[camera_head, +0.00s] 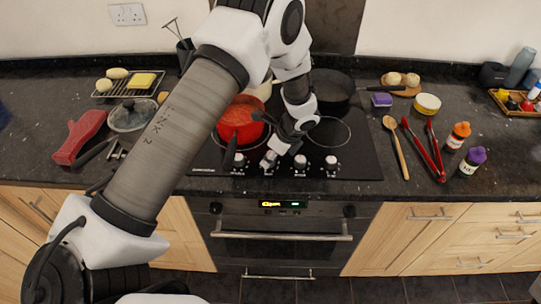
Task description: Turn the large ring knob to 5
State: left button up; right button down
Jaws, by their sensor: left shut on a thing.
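Several hob knobs stand in a row along the front of the black hob (350,170). My left gripper (269,157) reaches down from above and is shut on the second knob from the left (268,163). Its fingers hide much of that knob. The leftmost knob (239,160), the third knob (300,162) and the rightmost knob (332,163) are free. The markings are too small to read, so I cannot tell which knob is for the large ring or where it points. My right gripper is not in view.
A red pot (240,122) stands on the hob close to the left gripper, and a dark pan (332,88) is behind. A wooden spoon (396,147) and red tongs (422,150) lie to the right. The oven (280,225) is below.

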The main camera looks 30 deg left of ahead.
pick_arm(q)
jog(key=shift+f, duration=0.1)
dwell(0.3)
jog(key=o, duration=1.2)
jog(key=shift+c, duration=0.2)
jog(key=shift+d, duration=0.1)
jog(key=shift+d+r, duration=0.1)
jog(key=shift+r, duration=0.4)
jog(key=v, duration=1.1)
jog(key=shift+s, duration=0.1)
